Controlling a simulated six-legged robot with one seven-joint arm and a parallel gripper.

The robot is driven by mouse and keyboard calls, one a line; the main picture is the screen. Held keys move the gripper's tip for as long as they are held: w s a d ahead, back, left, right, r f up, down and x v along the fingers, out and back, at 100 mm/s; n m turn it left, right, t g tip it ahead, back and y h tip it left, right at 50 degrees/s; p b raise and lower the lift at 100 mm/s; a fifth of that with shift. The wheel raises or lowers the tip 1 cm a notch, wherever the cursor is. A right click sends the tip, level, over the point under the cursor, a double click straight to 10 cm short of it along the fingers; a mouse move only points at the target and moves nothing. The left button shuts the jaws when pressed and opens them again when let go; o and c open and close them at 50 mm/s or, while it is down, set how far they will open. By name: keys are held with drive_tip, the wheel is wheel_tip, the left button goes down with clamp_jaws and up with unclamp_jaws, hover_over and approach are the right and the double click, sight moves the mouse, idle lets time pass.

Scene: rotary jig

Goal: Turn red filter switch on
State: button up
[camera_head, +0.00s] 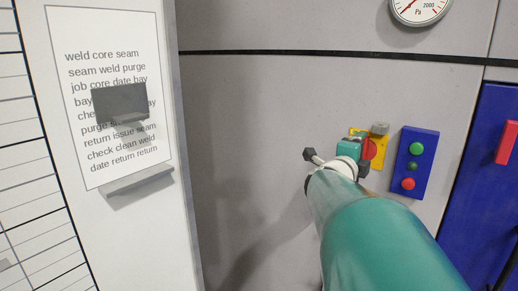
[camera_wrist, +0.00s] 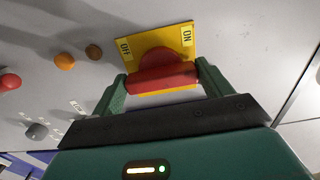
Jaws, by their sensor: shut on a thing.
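The red switch (camera_head: 369,149) sits on a yellow plate (camera_head: 382,131) on the grey panel, partly hidden by my gripper (camera_head: 357,156). In the wrist view, the red switch (camera_wrist: 163,78) is a bar lying across the yellow plate (camera_wrist: 160,43). OFF is printed at the plate's left and ON at its right. My gripper (camera_wrist: 163,84) is shut on the red switch, one green finger at each end of the bar. The bar's right end is slightly higher in the picture. I cannot tell which label the switch is set to.
A blue box (camera_head: 403,165) with green and red buttons is mounted just right of the switch. A gauge (camera_head: 418,8) is above. A white post with a printed sheet (camera_head: 110,50) stands left. Several round knobs, one orange (camera_wrist: 65,62), show in the wrist view.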

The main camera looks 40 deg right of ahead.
drive_tip(key=o, duration=1)
drive_tip(key=shift+a, duration=0.1)
drive_tip(key=s+a, duration=0.2)
drive_tip(key=a, duration=1.1)
drive_tip(key=shift+a, duration=0.25)
drive_tip(key=shift+s, duration=0.1)
